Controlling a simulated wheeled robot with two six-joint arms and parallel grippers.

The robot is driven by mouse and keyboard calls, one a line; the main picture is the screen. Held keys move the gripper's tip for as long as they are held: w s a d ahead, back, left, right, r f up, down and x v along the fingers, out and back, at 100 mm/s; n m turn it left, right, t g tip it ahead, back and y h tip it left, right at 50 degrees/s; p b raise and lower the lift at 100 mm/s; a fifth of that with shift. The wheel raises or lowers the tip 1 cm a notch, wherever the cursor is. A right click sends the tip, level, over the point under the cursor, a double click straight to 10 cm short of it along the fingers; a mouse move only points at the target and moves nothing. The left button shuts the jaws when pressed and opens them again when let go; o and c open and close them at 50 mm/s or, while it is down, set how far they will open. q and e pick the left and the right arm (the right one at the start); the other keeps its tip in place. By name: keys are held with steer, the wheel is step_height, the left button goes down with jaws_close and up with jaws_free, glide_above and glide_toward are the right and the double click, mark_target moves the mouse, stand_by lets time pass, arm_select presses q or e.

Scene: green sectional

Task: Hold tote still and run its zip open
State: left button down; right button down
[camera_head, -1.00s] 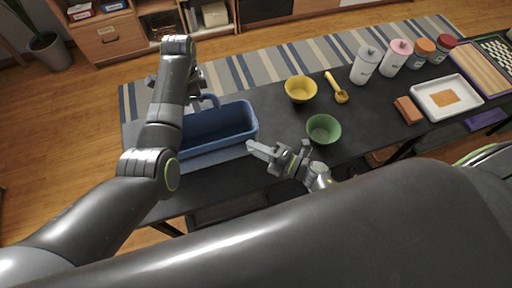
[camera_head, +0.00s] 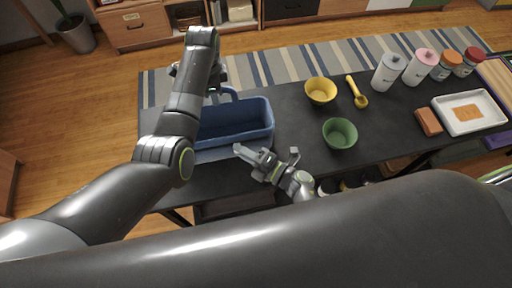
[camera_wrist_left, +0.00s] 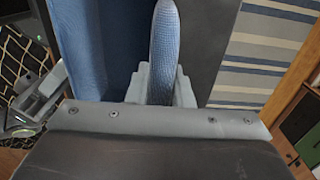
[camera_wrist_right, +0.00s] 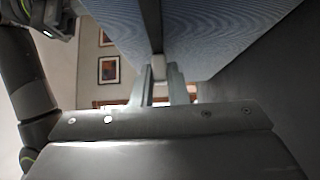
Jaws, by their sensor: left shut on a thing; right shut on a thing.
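The blue tote (camera_head: 258,118) stands on the dark table, its inside showing from above. My left gripper (camera_wrist_left: 160,88) is shut on the tote's blue handle (camera_wrist_left: 164,40); in the head view my own arm mostly hides it. My right gripper (camera_head: 240,152) is at the tote's near side, toward its right end. In the right wrist view its fingers (camera_wrist_right: 159,78) are shut on a small pale zip pull (camera_wrist_right: 158,66). A dark zip line (camera_wrist_right: 150,22) runs away from the pull across the ribbed blue fabric. How much of the zip is open is unclear.
On the dark table (camera_head: 290,130), a green bowl (camera_head: 340,134) stands right of my right gripper. A yellow bowl (camera_head: 320,91), yellow scoop (camera_head: 357,92), bottles (camera_head: 388,72), brown block (camera_head: 428,122) and white tray (camera_head: 470,112) lie farther right.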

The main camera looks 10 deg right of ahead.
steer(key=c, duration=1.4)
jaws_free()
steer(key=v, duration=1.2)
